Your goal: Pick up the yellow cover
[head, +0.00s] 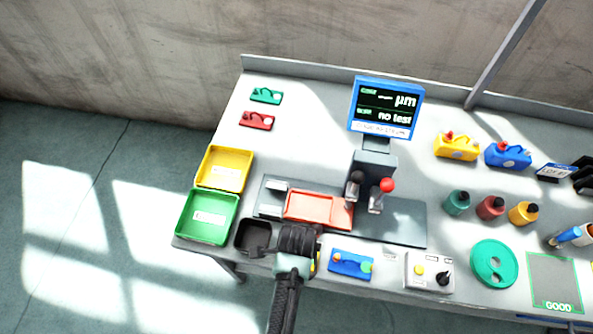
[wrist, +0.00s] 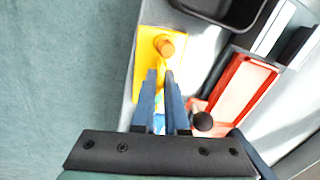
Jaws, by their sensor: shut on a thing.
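The yellow cover (wrist: 147,62) is a flat plate with a round orange knob, at the top middle of the wrist view. In the head view only a thin yellow edge of it (head: 317,262) shows beside my gripper (head: 300,243), which hides the rest. In the wrist view my gripper's blue fingers (wrist: 161,80) are close together over the near part of the cover, just below the orange knob. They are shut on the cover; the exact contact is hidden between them. I cannot tell whether the cover is clear of the table.
A black bin (head: 252,237) is left of my gripper. A red tray (head: 310,206) in a grey fixture lies behind it. A blue cover (head: 351,263) and a grey control box (head: 430,271) lie to the right. Green (head: 206,215) and yellow (head: 223,168) bins stand at the left edge.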

